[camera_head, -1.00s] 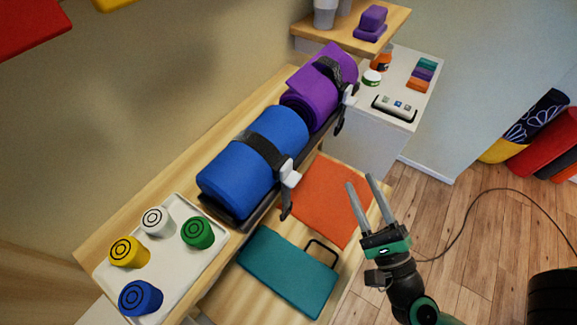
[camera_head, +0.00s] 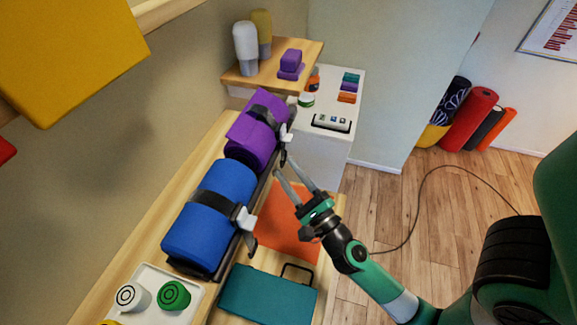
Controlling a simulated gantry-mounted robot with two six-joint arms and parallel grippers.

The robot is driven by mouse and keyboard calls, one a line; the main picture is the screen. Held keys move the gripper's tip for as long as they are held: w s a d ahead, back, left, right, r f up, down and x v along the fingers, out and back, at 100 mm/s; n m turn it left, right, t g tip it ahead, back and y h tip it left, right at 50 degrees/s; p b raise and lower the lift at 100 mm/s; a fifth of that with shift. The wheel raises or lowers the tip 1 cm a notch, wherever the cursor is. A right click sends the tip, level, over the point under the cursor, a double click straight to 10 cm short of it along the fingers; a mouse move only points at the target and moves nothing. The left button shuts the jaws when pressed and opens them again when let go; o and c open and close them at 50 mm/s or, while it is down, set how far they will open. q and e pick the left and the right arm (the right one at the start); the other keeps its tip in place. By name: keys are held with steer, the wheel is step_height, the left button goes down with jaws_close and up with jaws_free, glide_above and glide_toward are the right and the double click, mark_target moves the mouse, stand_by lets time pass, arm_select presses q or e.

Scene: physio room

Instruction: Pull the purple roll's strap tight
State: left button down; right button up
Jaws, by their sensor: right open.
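The purple roll (camera_head: 243,136) lies on a dark rack at the back of the wooden bench. A dark strap (camera_head: 264,113) runs over it to a light buckle (camera_head: 286,132) on its right side, and a dark strap end hangs below the buckle. My right gripper (camera_head: 287,172) is open and empty. In the picture its fingertips are just below the hanging strap end; I cannot tell whether they touch it. My left gripper is not in view.
A blue roll (camera_head: 208,213) with its own strap and buckle (camera_head: 244,218) lies in front. An orange mat (camera_head: 285,234) and teal case (camera_head: 262,295) lie to the right. A shelf (camera_head: 309,54) juts out behind the purple roll. A white tray (camera_head: 196,287) holds round pots.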

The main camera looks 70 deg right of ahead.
steer(key=shift+w, duration=0.1)
jaws_close()
stand_by(1.4)
